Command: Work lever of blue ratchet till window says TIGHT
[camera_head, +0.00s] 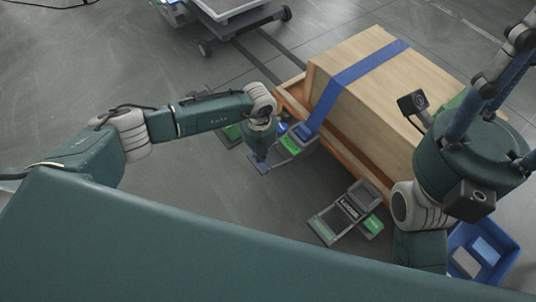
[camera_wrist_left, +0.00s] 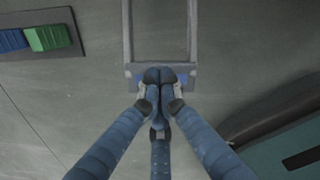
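A blue strap (camera_head: 352,77) runs over a wooden crate and down to the blue ratchet (camera_head: 297,139) at its near left side. My left gripper (camera_head: 259,162) is at the lever's blue grip (camera_head: 256,169), left of that ratchet. In the left wrist view its fingertips (camera_wrist_left: 159,77) are together on the blue grip (camera_wrist_left: 187,78) of the grey lever frame (camera_wrist_left: 192,32). The blue ratchet's window cannot be read. My right gripper (camera_head: 501,75) is at the upper right, fingers spread, apart from the crate.
Another ratchet, with green parts, has a window reading LOOSE (camera_head: 349,207) in front of the crate (camera_head: 390,85). A blue bin (camera_head: 505,238) stands at lower right. A wheeled cart (camera_head: 225,12) is at the back.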

